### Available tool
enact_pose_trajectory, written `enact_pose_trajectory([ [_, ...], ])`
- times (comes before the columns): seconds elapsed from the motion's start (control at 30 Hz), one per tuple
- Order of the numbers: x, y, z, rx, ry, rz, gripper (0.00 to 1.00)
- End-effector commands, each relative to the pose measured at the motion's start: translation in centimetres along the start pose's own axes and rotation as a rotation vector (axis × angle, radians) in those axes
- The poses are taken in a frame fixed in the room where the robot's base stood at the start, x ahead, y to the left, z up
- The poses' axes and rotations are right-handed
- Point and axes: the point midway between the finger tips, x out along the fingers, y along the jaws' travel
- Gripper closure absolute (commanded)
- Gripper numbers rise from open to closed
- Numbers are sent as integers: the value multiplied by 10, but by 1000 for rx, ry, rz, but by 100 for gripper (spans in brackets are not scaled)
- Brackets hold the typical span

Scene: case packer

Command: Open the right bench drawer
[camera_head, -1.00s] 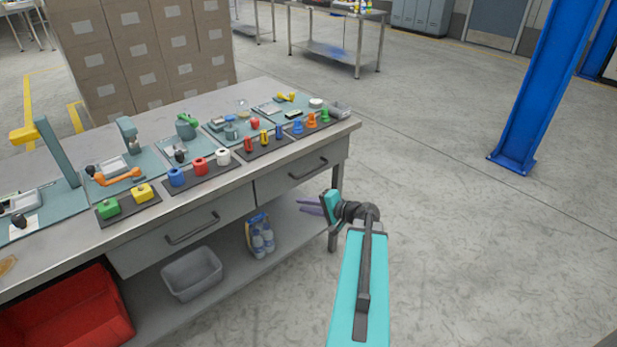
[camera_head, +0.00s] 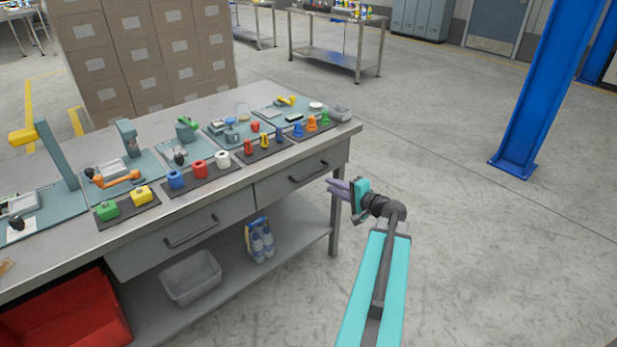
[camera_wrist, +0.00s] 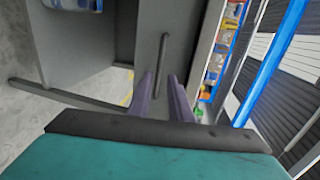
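The right bench drawer (camera_head: 281,187) is closed, a grey front under the right part of the bench top. Its dark bar handle (camera_head: 308,172) is fully visible in the head view. In the wrist view the drawer front (camera_wrist: 177,50) and its handle (camera_wrist: 163,52) stand ahead, turned upright by the camera's roll. My gripper (camera_head: 338,189) is to the right of and below the handle, apart from it, with its fingers pointing toward the bench. In the wrist view the two purple fingers (camera_wrist: 162,98) are apart with nothing between them. My gripper is open.
The left bench drawer (camera_head: 180,236) is also closed. The bench top (camera_head: 235,190) carries colored parts on dark mats near its front edge. A lower shelf holds a grey bin (camera_head: 190,278), spray bottles (camera_head: 260,240) and a red crate (camera_head: 68,318).

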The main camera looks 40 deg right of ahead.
Motion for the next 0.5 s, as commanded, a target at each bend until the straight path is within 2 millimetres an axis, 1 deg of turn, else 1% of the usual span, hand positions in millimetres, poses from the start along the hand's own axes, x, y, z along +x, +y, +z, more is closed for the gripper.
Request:
enact_pose_trajectory([
  [0.17,19,0,0,-1,-3,0,82],
  [0.5,64,-1,-1,0,-2,0,82],
])
